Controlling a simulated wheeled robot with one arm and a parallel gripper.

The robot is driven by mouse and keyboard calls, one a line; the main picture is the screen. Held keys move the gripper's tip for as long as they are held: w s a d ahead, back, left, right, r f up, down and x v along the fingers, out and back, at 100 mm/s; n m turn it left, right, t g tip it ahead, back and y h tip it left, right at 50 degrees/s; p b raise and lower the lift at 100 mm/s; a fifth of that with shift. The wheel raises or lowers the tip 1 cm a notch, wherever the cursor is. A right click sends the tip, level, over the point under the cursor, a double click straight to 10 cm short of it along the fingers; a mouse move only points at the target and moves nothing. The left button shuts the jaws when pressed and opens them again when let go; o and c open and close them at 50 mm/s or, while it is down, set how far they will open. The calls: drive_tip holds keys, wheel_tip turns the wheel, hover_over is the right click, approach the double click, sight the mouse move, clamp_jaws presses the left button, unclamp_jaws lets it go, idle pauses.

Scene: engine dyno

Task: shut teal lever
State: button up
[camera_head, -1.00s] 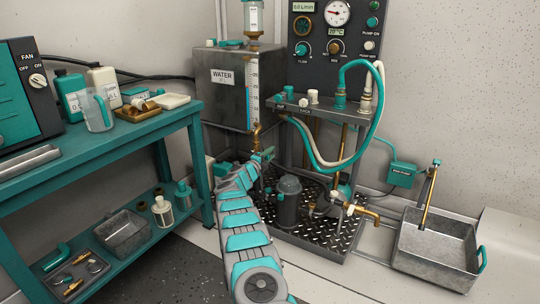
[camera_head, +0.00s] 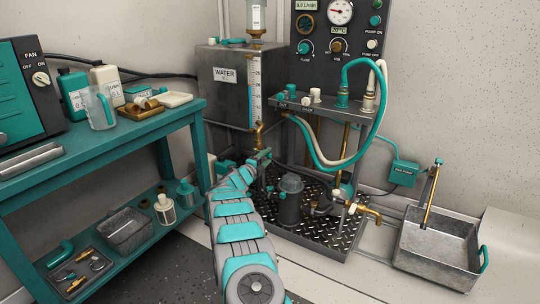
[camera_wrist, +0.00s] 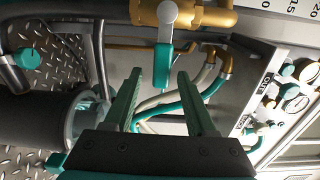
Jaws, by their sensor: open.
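The teal lever (camera_wrist: 163,62) hangs from a brass valve (camera_wrist: 205,14) in the wrist view. It has a pale metal arm and a teal grip pointing down in the picture. My gripper (camera_wrist: 159,75) is open, its two teal fingers on either side of the lever's grip in the picture. The grip appears between the fingertips with gaps on both sides, and I see no clear contact. In the head view my gripper (camera_head: 263,156) is just below the brass outlet (camera_head: 259,134) of the water tank (camera_head: 222,98); the lever is too small to make out there.
A pump stand (camera_head: 320,102) with teal and cream hoses is right of my gripper. A dark cylinder (camera_head: 290,203) stands on the tread-plate floor below. A teal bench (camera_head: 165,122) is at left, and a metal basin (camera_head: 432,262) is at far right.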

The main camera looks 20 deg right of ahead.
drive_tip(key=shift+v, duration=1.45)
drive_tip(key=shift+w, duration=0.1)
